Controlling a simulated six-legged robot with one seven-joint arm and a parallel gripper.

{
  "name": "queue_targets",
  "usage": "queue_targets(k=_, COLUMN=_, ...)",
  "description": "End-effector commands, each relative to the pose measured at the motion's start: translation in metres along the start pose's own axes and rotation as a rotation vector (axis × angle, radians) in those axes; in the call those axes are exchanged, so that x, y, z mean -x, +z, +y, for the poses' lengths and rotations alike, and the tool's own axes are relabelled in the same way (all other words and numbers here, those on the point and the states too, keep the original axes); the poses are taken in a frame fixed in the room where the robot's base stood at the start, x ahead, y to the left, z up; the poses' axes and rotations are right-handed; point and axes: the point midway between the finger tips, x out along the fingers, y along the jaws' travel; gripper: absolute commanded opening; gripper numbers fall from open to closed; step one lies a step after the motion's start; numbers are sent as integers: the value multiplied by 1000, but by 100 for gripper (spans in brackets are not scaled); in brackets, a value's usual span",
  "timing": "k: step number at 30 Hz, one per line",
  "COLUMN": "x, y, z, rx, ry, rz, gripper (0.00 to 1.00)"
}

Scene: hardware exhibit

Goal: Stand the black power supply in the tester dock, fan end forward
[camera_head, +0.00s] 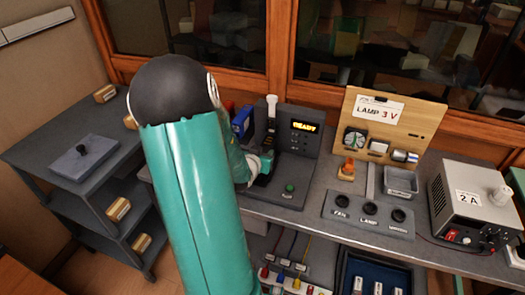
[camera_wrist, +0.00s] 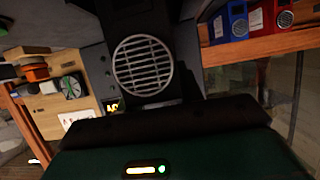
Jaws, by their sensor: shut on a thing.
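The black power supply (camera_wrist: 125,25) shows at the top middle of the wrist view, its round fan grille (camera_wrist: 143,64) facing the camera. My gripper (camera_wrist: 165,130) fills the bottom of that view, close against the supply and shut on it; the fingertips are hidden. In the head view my gripper (camera_head: 261,166) is at the front left of the grey tester dock (camera_head: 312,152), whose lit display reads READY. My teal arm covers much of this spot, so I cannot tell whether the supply is seated in the dock.
Blue (camera_head: 241,121) and red (camera_wrist: 214,27) units stand left of the dock. Right of it are a wooden lamp board (camera_head: 400,112), a grey tray (camera_head: 401,181), a panel with round sockets (camera_head: 368,215) and a metal 2 A box (camera_head: 470,205). A side cart (camera_head: 45,150) stands left.

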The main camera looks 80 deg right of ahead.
Motion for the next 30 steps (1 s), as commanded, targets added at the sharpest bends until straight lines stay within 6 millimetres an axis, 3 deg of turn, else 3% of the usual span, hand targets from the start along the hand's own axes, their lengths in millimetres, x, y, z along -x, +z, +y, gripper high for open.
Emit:
queue_targets(k=12, x=2, y=4, z=1, rx=0, ry=0, rz=3, gripper=0)
queue_targets(k=13, x=2, y=5, z=1, rx=1, ry=0, rz=0, gripper=40)
queue_targets(k=16, x=2, y=5, z=1, rx=0, ry=0, rz=0, gripper=58)
queue_targets(k=30, x=1, y=0, z=0, rx=-1, ry=0, rz=0, gripper=58)
